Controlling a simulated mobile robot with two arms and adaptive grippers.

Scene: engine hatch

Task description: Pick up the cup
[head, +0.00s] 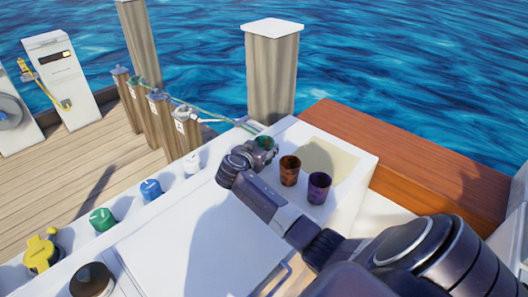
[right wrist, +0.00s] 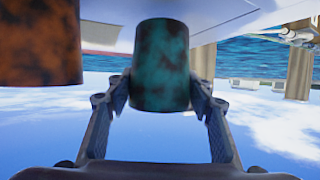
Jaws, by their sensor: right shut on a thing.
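A teal-green cup (head: 266,142) with dark mottling is at the far end of the white counter in the head view, partly hidden by my right gripper (head: 258,152). In the right wrist view the teal cup (right wrist: 161,62) stands between the two fingers of my right gripper (right wrist: 163,95), one finger on each side, and the gripper is shut on it. I cannot tell whether the cup touches the counter. An orange-brown cup (head: 289,170) and a purple cup (head: 318,187) stand nearby. The orange cup (right wrist: 40,40) also shows at left in the wrist view. My left gripper is out of view.
The white counter (head: 345,160) has a beige patch beside the cups. Blue (head: 151,190), green (head: 102,219) and yellow (head: 41,252) caps sit along its left side. A wooden post (head: 271,75) rises behind. Water lies beyond.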

